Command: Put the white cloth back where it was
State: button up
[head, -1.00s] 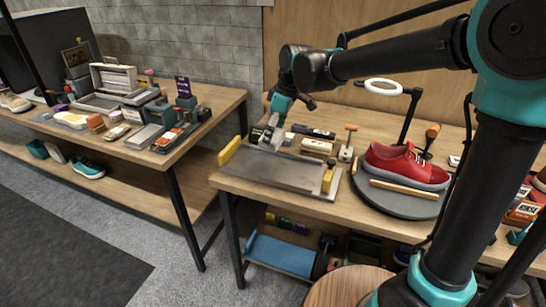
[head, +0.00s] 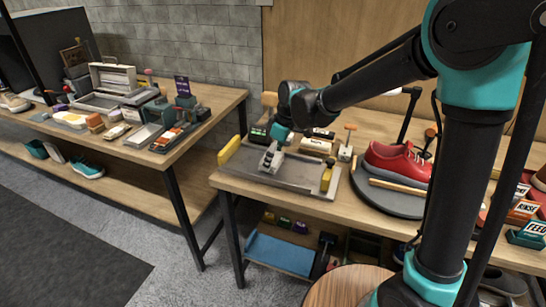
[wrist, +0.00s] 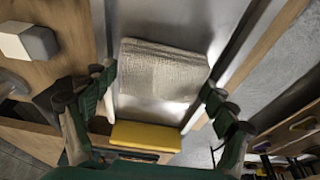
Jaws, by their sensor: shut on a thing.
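The white cloth (wrist: 165,68) is a folded, textured pad between the fingers of my gripper (wrist: 160,88) in the wrist view. The gripper is shut on it. In the head view my gripper (head: 271,160) points down over the left part of a grey metal tray (head: 300,173) on the right-hand table. The cloth is hard to make out there. I cannot tell whether it touches the tray. The tray has a yellow block (head: 229,150) at its left end and another (head: 326,179) at its right. One yellow block (wrist: 146,136) shows below the cloth in the wrist view.
A red sneaker (head: 396,160) sits on a round grey turntable (head: 377,201) to the right. A white block (head: 316,146) and a wooden-handled brush (head: 347,146) stand behind the tray. A second table (head: 175,150) on the left is crowded with items. A gap separates the tables.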

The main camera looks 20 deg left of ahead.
jog(key=o, duration=1.1)
jog(key=v, duration=1.2)
